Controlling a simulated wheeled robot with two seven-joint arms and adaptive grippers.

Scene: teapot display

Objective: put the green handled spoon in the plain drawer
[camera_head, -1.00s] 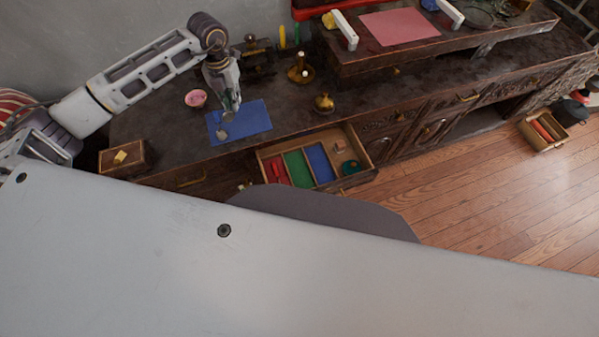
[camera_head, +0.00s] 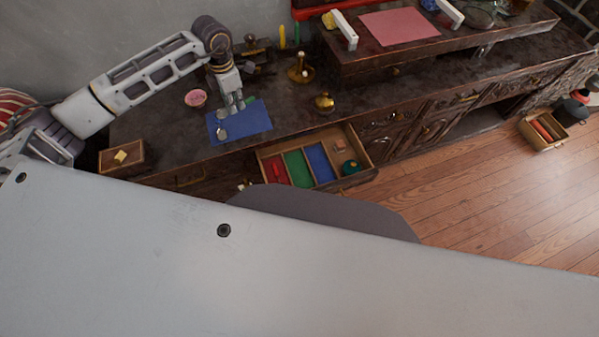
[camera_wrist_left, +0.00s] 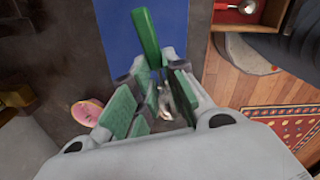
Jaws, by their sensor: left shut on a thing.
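My left gripper (camera_head: 236,104) is over the blue mat (camera_head: 256,118) on the dark cabinet top, shut on the green handled spoon. In the left wrist view the spoon's green handle (camera_wrist_left: 146,38) sticks out beyond the fingers (camera_wrist_left: 152,98), over the mat. The bowl end is hard to make out among the fingers. A silvery oval (camera_head: 221,134) shows on or just above the mat; I cannot tell if it belongs to this spoon. An open drawer (camera_head: 362,151) has red, green and blue sections. A drawer with a brass handle (camera_head: 190,180) sits to its left and looks shut. My right gripper is not in view.
A pink bowl (camera_head: 195,98) stands left of the mat, a wooden box (camera_head: 121,157) at the cabinet's left end. Brass pieces (camera_head: 323,101) stand behind the open drawer. A raised shelf (camera_head: 450,40) is at the right. A teal round thing (camera_head: 350,167) lies in the open drawer.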

